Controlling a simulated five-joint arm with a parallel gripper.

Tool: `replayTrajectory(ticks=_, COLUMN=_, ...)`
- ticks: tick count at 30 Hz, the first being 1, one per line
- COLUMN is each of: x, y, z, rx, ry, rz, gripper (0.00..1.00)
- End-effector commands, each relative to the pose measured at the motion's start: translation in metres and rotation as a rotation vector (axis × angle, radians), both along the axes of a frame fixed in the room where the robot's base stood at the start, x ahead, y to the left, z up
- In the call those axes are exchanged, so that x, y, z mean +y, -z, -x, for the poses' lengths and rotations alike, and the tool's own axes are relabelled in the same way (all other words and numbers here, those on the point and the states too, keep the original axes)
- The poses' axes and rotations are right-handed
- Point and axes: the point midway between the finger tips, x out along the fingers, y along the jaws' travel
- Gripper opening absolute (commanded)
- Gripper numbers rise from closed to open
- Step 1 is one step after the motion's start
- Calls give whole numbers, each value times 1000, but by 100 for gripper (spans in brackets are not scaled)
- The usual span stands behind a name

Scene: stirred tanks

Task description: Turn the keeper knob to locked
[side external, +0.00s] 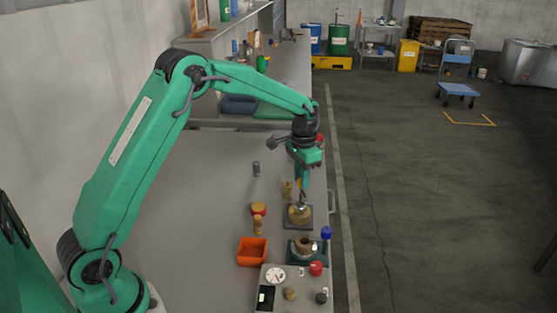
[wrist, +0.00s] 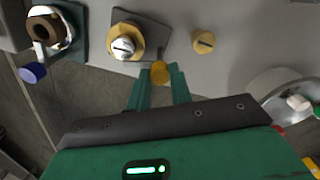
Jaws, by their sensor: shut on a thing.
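My gripper (wrist: 159,78) is shut on a small amber-yellow knob-like piece (wrist: 160,72), which shows between its fingertips in the wrist view. Just left of it is a round brass fitting (wrist: 139,35) with a silver top (wrist: 123,48) bearing a dark line, on a dark square plate (wrist: 158,20). In the side external view my gripper (side external: 301,183) points down close above this brass fitting (side external: 299,217). I cannot tell whether the held piece is the keeper knob or joins the fitting. No locked marking is readable.
A vessel (side external: 304,247) with a blue-knobbed handle (side external: 326,233) stands nearer the side camera, beside an orange bin (side external: 252,252). A panel (side external: 276,297) has a dial and red knob. A brass cylinder (wrist: 203,41) stands right in the wrist view. The bench's left is mostly clear.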

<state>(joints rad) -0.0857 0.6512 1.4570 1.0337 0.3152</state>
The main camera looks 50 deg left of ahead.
Motion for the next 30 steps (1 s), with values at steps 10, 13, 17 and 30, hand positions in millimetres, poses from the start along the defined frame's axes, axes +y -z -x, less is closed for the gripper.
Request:
replayTrajectory(ticks=10, x=0, y=-2, z=0, rx=-1, ry=237, rz=-1, gripper=0)
replayTrajectory(ticks=13, x=0, y=-2, z=0, rx=-1, ry=273, rz=-1, gripper=0)
replayTrajectory(ticks=17, x=0, y=-2, z=0, rx=-1, ry=301, rz=-1, gripper=0)
replayTrajectory(ticks=30, x=0, y=-2, z=0, rx=-2, ry=311, rz=0, gripper=23)
